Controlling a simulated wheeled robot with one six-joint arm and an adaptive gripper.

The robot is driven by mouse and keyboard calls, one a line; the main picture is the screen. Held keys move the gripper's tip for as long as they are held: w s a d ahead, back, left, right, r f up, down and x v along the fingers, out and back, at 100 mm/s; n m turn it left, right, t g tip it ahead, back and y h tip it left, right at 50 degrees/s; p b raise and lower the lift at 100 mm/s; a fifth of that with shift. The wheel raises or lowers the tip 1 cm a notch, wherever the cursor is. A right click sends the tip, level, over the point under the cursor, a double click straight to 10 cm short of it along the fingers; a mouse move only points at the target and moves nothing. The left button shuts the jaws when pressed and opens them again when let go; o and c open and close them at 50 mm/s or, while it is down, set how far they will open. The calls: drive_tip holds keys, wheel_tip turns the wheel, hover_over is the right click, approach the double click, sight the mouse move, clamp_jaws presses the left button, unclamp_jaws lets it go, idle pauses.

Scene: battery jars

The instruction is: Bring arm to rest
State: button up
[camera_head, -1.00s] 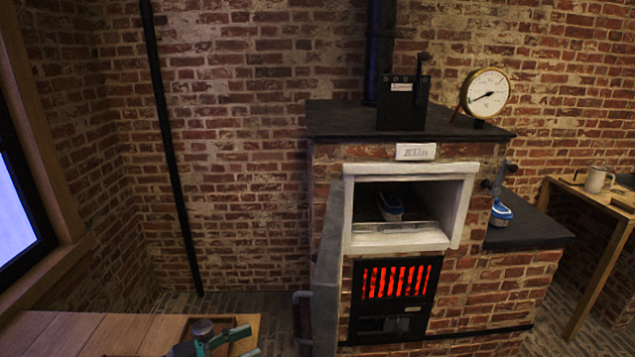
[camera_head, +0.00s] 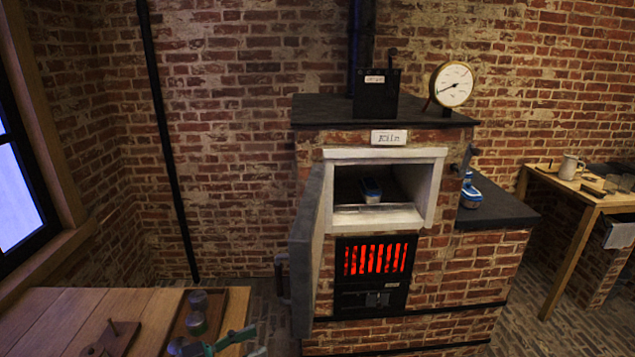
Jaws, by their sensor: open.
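My gripper (camera_head: 252,342) shows at the bottom left edge of the head view, over the right end of the wooden bench (camera_head: 55,300). Its teal and grey fingers are apart and I see nothing between them. Most of my arm is out of view. Another blue and white jar (camera_head: 470,195) stands on the dark side slab (camera_head: 505,213).
The kiln's grey door (camera_head: 304,255) stands open to the left. The fire grate (camera_head: 376,259) glows red. A black box (camera_head: 376,97) and a round gauge (camera_head: 452,84) stand on the kiln top. A table (camera_head: 565,187) with a mug (camera_head: 571,167) is at right. Floor shows between bench and kiln.

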drive_tip(key=d+f+n+t+y, duration=0.1)
drive_tip(key=d+f+n+y, duration=0.25)
drive_tip(key=d+f, duration=0.6)
drive_tip(key=d+f+n+t+y, duration=0.15)
drive_tip(key=d+f+n, duration=0.45)
drive_tip(key=f, duration=0.7)
drive_tip(key=s+d+f+n+y, duration=0.3)
drive_tip(key=s+d+f+y, duration=0.3)
drive_tip(key=s+d+f, duration=0.55)
drive_tip(key=s+d+r+n+y, duration=0.1)
drive_tip(key=s+r+y, duration=0.1)
drive_tip(key=s, duration=0.7)
drive_tip(key=s+d+r+y, duration=0.2)
drive_tip(key=s, duration=0.8)
drive_tip(key=s+d+r+m+t, duration=0.1)
drive_tip(key=s+r, duration=0.4)
drive_tip(key=r, duration=0.5)
drive_tip(key=s+r+m+t, duration=0.1)
drive_tip(key=s+r+t, duration=0.1)
drive_tip(key=s+r, duration=0.4)
wheel_tip(320, 180, up, 4)
drive_tip(key=shift+s+d+f, duration=0.1)
drive_tip(key=shift+s+d, duration=0.15)
drive_tip(key=shift+d, duration=0.1)
